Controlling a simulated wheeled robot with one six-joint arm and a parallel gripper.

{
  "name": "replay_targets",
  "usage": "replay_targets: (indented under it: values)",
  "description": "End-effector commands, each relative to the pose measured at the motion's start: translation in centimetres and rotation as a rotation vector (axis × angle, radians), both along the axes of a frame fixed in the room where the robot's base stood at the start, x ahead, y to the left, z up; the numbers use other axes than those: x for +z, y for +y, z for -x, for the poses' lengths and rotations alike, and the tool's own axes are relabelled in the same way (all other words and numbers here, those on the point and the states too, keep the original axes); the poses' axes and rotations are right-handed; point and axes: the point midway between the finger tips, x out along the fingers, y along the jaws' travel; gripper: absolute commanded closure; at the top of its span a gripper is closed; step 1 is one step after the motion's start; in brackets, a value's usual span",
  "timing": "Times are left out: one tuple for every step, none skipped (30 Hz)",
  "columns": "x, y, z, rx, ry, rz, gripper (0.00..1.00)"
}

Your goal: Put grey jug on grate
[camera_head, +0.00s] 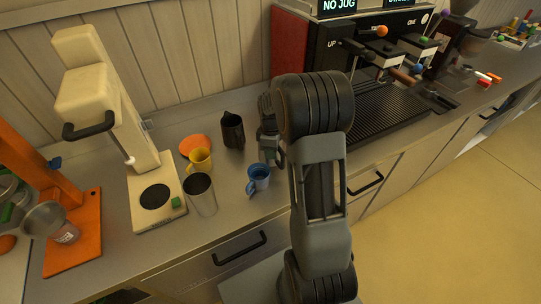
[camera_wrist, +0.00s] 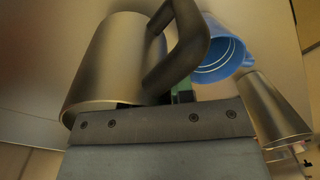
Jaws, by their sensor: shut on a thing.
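The grey jug (camera_wrist: 112,62) is a metal cylinder with a thick dark handle, large and close in the wrist view. My gripper (camera_wrist: 180,97) is shut on it at the handle side; the exact contact is partly hidden by the handle and gripper body. In the head view my gripper (camera_head: 269,148) is over the counter just behind the blue mug, and my arm covers much of that spot, so the jug cannot be clearly made out there. The grate (camera_head: 385,117) is a black ribbed tray under the coffee machine, right of my arm, with bare ribs showing.
A blue mug (camera_head: 259,176) and a steel cup (camera_head: 200,194) stand close by on the left. Machine handles overhang the grate's back.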

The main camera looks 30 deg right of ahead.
Motion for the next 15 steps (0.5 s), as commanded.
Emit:
replay_targets:
  values:
    - [-0.2, 0.1, -0.2, 0.001, 0.000, 0.000, 1.00]
    - [-0.4, 0.1, -0.4, 0.001, 0.000, 0.000, 1.00]
    - [-0.8, 0.2, -0.7, 0.001, 0.001, -0.001, 1.00]
    - [-1.3, 0.2, -0.6, 0.000, 0.002, 0.000, 1.00]
    - [-1.7, 0.2, -0.6, 0.000, 0.003, -0.001, 1.00]
    - [-2.2, 0.2, -0.6, 0.000, 0.002, 0.000, 1.00]
    - [-2.6, 0.2, -0.5, 0.000, 0.002, 0.000, 1.00]
    - [-2.9, 0.2, -0.5, 0.000, 0.002, 0.000, 1.00]
    - [-3.2, 0.2, -0.5, 0.000, 0.001, 0.000, 1.00]
    - [-3.4, 0.2, -0.5, 0.000, 0.001, -0.001, 1.00]
    - [-3.5, 0.2, -0.5, 0.000, 0.000, 0.000, 1.00]
    - [-3.6, 0.2, -0.5, 0.000, -0.001, 0.001, 1.00]
    - [-3.7, 0.1, -0.5, 0.000, -0.001, 0.000, 1.00]
    - [-3.7, 0.1, -0.6, 0.000, -0.002, 0.000, 1.00]
    - [-3.7, 0.1, -0.6, 0.000, -0.002, 0.000, 1.00]
